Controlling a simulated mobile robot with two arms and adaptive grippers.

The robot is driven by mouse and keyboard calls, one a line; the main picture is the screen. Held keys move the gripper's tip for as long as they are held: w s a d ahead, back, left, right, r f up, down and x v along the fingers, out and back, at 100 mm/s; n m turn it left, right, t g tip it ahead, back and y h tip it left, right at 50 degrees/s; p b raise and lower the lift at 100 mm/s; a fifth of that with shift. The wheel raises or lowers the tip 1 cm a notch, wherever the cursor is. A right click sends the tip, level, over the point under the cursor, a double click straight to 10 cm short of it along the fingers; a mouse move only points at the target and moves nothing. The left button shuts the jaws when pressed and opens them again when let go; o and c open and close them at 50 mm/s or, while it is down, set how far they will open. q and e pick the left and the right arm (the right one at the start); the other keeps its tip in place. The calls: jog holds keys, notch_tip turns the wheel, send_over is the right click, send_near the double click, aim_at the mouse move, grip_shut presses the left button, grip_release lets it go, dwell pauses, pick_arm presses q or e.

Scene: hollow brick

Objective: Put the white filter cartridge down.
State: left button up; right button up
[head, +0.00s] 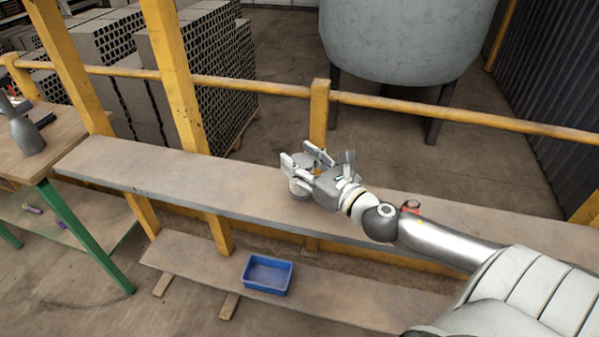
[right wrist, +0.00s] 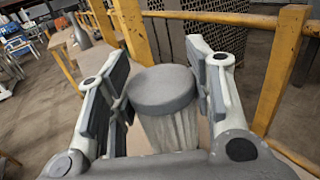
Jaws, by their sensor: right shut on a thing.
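The white filter cartridge (right wrist: 172,130) is a pale cylinder with a wide grey cap (right wrist: 162,90). It stands roughly upright between the fingers of my right gripper in the right wrist view. In the head view my right gripper (head: 305,162) is shut on the cartridge (head: 299,188), over the upper plank shelf (head: 215,187). The fingers and hand partly hide it. I cannot tell whether its base touches the plank. My left gripper is not in view.
A blue bin (head: 267,275) stands on the lower plank (head: 345,297). A small red object (head: 411,206) is by my right forearm. Yellow posts and a rail (head: 265,88) run behind the shelf. A grey bottle (head: 25,133) stands on the left table. The plank's left part is clear.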

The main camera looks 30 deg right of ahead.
jog(key=shift+w+f, duration=0.25)
jog(key=shift+f, duration=1.6)
jog(key=shift+f, duration=0.15)
jog(key=o, duration=1.1)
jog(key=shift+c, duration=0.2)
